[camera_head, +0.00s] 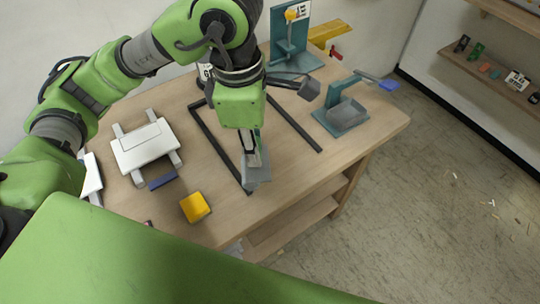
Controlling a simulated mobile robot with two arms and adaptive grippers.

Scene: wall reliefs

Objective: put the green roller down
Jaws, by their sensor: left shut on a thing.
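My left gripper (253,160) reaches down over the middle of the wooden table, near its front edge. It is shut on the green roller (259,141), of which only a narrow dark green strip shows beside the fingers. The arm and fingers hide the rest. A grey piece (257,177) shows right at the fingertips; I cannot tell whether it is part of the roller or a separate thing, or whether it touches the table. My right gripper is not in view.
The wooden table (215,225) has a dark frame (298,128) around the gripper. A yellow block (195,207) and white press-like device (145,146) stand left. A teal stand with grey tray (345,115) is right, another teal stand (289,38) behind.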

